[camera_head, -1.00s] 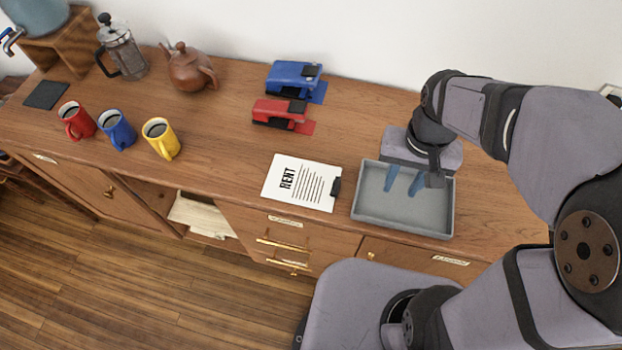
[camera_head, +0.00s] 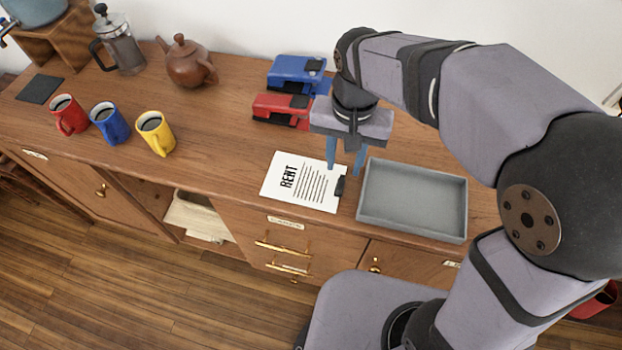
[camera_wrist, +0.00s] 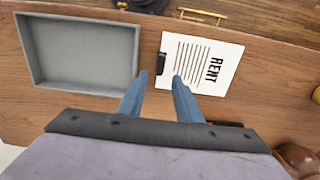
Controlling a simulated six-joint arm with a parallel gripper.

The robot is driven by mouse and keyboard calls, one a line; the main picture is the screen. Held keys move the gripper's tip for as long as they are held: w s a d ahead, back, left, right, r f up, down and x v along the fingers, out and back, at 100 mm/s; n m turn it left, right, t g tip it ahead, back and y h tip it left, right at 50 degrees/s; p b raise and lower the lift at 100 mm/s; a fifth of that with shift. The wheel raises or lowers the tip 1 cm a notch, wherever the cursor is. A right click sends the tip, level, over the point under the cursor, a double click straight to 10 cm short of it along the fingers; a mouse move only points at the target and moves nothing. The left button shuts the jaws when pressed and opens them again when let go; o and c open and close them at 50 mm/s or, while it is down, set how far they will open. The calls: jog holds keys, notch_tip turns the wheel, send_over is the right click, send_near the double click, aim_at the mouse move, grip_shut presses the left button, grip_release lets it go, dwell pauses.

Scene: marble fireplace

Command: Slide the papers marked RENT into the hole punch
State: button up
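The papers marked RENT (camera_head: 300,182) lie flat on the wooden sideboard, with a black clip (camera_head: 340,186) on their right edge. They also show in the wrist view (camera_wrist: 205,60). A blue hole punch (camera_head: 293,72) and a red hole punch (camera_head: 280,104) stand behind them near the wall; my gripper and wrist partly cover the blue one's right side. My gripper (camera_head: 345,172) is open and empty, fingers pointing down close to the clip. In the wrist view the gripper (camera_wrist: 159,80) has its fingertips apart near the clip; I cannot tell whether they touch it.
An empty grey tray (camera_head: 412,230) lies right of the papers. Red (camera_head: 66,117), blue (camera_head: 107,128) and yellow (camera_head: 154,135) mugs stand at left, with a teapot (camera_head: 186,65) and French press (camera_head: 122,52) behind. The sideboard between mugs and papers is clear.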

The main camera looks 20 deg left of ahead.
aim_at(342, 180)
jog(key=shift+s+f, duration=0.15)
jog(key=shift+f, duration=1.15)
jog(key=shift+s+f, duration=0.1)
jog(key=shift+f, duration=1.2)
grip_shut()
